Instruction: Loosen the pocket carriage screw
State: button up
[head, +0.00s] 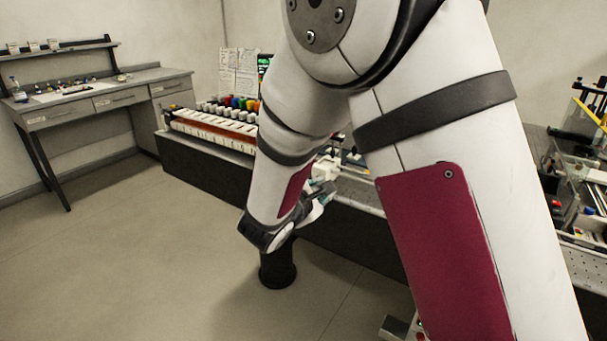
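The pocket carriage screw cannot be made out in the head view. My arm covers much of the bench where small parts stand. The long dark bench (215,165) runs behind my arm. A small white block (325,168) and other small fittings show on it, just beyond my forearm. My arm bends down so that its wrist is low, in front of the bench's near side. Whether the gripper holds anything does not show.
On the bench's left part stands a white rack (215,130) with several coloured caps. At the right are clear trays (590,175) with tools. A grey side table (110,97) stands at the left wall. The floor (130,250) at the left front is clear.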

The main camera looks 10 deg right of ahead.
jog(key=w+a+f+n+t+y, duration=0.1)
jog(key=w+a+f+n+y, duration=0.1)
jog(key=a+f, duration=0.15)
jog(key=r+x, duration=0.1)
jog(key=x, duration=1.2)
jog(key=shift+w, duration=0.3)
jog(key=shift+a, duration=0.15)
grip_shut()
